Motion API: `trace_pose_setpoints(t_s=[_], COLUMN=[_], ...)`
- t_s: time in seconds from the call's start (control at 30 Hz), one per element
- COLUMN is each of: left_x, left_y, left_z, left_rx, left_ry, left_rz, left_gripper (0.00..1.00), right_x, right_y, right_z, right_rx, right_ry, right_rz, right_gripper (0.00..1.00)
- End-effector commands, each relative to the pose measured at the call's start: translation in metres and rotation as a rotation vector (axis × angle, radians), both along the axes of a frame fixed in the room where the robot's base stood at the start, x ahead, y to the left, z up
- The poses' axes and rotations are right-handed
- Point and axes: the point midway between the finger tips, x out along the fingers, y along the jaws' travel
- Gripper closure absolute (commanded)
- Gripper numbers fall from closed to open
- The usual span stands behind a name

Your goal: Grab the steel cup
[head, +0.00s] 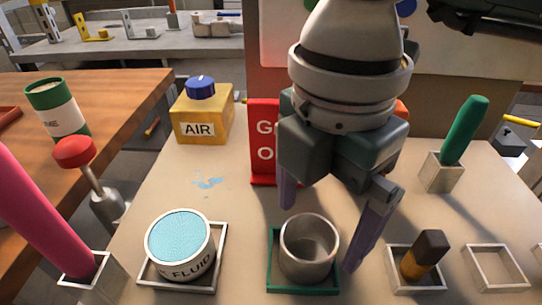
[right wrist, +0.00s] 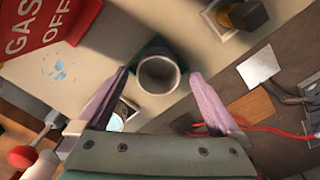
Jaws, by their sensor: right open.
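The steel cup (head: 309,249) stands upright and open-topped in a green square tray (head: 274,262) at the front middle of the table. My right gripper (head: 318,235) is open above the cup, with one purple finger at the cup's back left and the other at its right. In the right wrist view the cup (right wrist: 157,74) lies ahead between the fingertips of my right gripper (right wrist: 158,86), with gaps on both sides. No contact shows. My left gripper is not in view.
A fluid can (head: 180,245) stands left of the cup, and a dark-capped amber bottle (head: 424,256) in a holder stands right. Behind are a yellow AIR container (head: 203,115) and a red sign (head: 263,140). An empty square holder (head: 495,267) is at far right.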

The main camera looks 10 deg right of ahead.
Motion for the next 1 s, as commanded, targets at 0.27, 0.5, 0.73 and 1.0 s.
trace_pose_setpoints(t_s=[0.27,0.5,0.73,1.0], left_x=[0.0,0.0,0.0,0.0], left_y=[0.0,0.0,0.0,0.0], left_z=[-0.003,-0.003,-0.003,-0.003], left_rx=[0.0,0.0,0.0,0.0], left_ry=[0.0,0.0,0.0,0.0], left_rz=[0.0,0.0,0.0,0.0], left_gripper=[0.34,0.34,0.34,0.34], right_x=[0.0,0.0,0.0,0.0], right_y=[0.003,0.003,0.004,0.004], right_z=[-0.036,-0.037,-0.036,-0.036], right_rx=[0.0,0.002,0.002,0.003], right_ry=[0.002,0.001,0.001,0.001], right_rz=[0.001,0.001,0.001,0.001], right_gripper=[0.0,0.01,0.27,0.57])
